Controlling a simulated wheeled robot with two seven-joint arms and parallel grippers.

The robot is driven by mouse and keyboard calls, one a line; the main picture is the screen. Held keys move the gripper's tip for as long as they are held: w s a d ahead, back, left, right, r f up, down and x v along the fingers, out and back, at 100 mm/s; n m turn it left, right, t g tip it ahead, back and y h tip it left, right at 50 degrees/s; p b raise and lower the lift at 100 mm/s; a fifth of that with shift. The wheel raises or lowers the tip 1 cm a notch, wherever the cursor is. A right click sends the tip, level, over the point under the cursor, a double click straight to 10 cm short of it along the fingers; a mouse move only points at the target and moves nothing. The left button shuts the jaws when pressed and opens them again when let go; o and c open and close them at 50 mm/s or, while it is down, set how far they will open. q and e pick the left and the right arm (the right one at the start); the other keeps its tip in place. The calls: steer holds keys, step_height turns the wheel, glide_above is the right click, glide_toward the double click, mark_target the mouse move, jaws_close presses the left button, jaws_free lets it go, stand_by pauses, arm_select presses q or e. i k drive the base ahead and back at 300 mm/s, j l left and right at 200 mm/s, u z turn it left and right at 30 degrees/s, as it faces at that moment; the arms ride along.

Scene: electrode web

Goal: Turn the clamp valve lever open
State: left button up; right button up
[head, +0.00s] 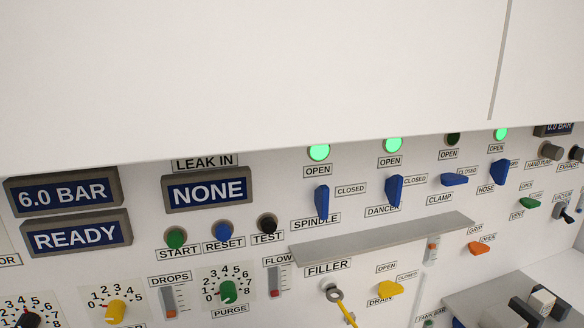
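The clamp valve lever (455,180) is blue and lies sideways above its CLAMP label (440,198). An OPEN label (448,155) is above it, and a partly covered CLOSED label is at its upper right. The round lamp (453,139) above it is dark. The blue levers of spindle (321,201), dancer (394,190) and hose (498,172) stand upright, each under a lit green lamp. I see neither of my grippers in the head view, and nothing touches the clamp lever.
A grey ledge (380,238) sticks out below the blue levers. Yellow drain (391,289) and orange grip (479,248) levers sit lower. A grey shelf (484,296) with black and white blocks is at bottom right. A white cover overhangs the panel.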

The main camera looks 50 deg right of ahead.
mark_target(448, 180)
steer(key=l+z, duration=0.1)
steer(key=z, duration=2.65)
